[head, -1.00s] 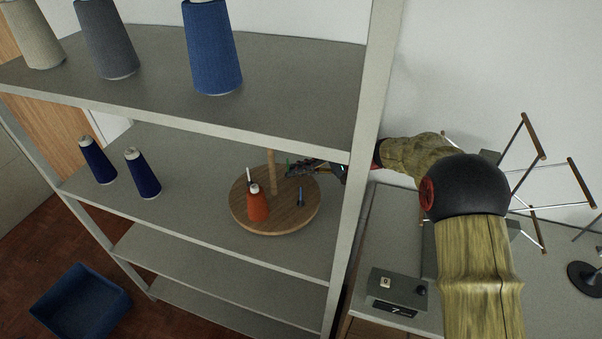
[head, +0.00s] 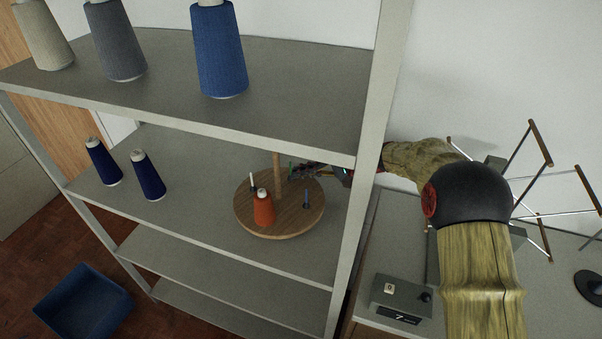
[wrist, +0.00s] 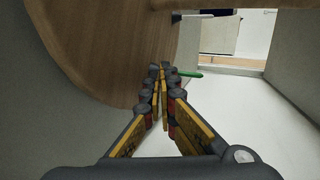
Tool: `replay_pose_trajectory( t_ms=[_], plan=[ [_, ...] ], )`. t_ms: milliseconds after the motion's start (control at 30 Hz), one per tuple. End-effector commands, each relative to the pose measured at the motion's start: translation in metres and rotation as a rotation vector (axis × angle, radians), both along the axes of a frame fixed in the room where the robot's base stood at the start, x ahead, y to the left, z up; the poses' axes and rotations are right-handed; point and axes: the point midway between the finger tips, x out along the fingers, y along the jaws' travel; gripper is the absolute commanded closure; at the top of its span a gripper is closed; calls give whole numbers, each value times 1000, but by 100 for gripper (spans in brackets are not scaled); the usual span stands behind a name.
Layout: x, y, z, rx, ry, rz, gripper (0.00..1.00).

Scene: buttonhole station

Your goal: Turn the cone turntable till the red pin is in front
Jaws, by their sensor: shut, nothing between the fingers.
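The round wooden cone turntable (head: 283,228) sits on the middle shelf in the head view, with a wooden post (head: 277,170) at its centre. An orange-red cone (head: 264,210) stands at its front left. A white-tipped pin (head: 252,182) is behind and left of the cone; a dark blue pin (head: 306,199) is on the right. No bare red pin can be made out. My gripper (head: 294,172) is shut and empty at the turntable's back right. In the wrist view, its fingertips (wrist: 160,72) are by the wooden disc (wrist: 105,50), close to a green pin (wrist: 190,72). Contact is unclear.
The shelf's right upright (head: 357,180) stands beside my arm, and the upper shelf (head: 270,95) is above. Two dark blue cones (head: 146,175) stand left of the turntable, with clear shelf between. A grey box (head: 400,297) sits on the side table.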

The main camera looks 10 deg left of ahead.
Motion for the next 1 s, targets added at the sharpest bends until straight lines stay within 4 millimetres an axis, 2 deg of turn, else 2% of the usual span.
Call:
replay_pose_trajectory(
  t_ms=[167, 400, 600, 867, 1000],
  plan=[
    [1, 0, 15, 1, -3, 0, 100],
    [0, 0, 59, 0, -3, 1, 100],
    [1, 0, 88, 0, -2, 0, 100],
    [-1, -1, 100, -4, -1, 0, 100],
    [-16, -13, 113, -55, -15, -3, 100]
  ],
)
